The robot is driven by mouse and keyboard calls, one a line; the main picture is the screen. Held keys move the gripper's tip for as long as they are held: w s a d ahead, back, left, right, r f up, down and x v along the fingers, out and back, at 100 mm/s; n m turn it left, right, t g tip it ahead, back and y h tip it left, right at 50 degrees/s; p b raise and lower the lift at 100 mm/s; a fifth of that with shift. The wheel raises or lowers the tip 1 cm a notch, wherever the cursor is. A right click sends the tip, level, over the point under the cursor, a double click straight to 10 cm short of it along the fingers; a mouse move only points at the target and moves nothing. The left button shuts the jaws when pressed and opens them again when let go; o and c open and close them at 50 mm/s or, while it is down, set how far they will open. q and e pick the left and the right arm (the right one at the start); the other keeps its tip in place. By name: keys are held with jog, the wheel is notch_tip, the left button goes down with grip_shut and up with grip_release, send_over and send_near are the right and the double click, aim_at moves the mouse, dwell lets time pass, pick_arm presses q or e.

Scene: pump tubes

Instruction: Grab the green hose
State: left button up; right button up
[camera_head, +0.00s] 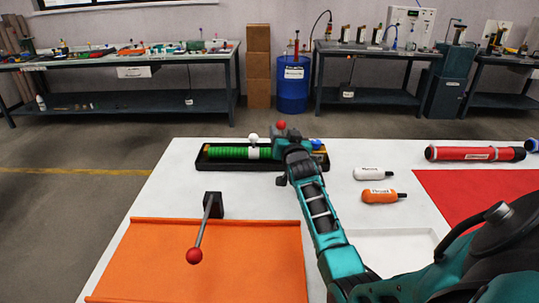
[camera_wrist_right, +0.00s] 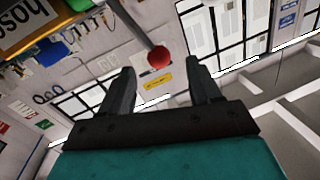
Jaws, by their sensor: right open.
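The green hose (camera_head: 228,153) lies lengthwise in a black tray (camera_head: 206,167) at the far side of the white table, with a white band around it. My right gripper (camera_head: 281,133) is at the right part of the tray, and my arm hides what is beneath it. In the right wrist view my right gripper (camera_wrist_right: 162,75) is open, with a red ball (camera_wrist_right: 159,57) on a grey rod showing beyond and between its fingers. A bit of green (camera_wrist_right: 77,4) and a "hose" label (camera_wrist_right: 30,27) show at that view's top left. My left gripper is out of view.
A lever with a red knob (camera_head: 194,256) stands by the orange mat (camera_head: 210,280). White table is bare left of the lever.

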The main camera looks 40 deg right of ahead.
aim_at(282, 126)
jog(key=shift+x, duration=1.65)
jog(key=shift+s+d, duration=0.1)
grip_shut()
jog(key=shift+r, duration=0.15)
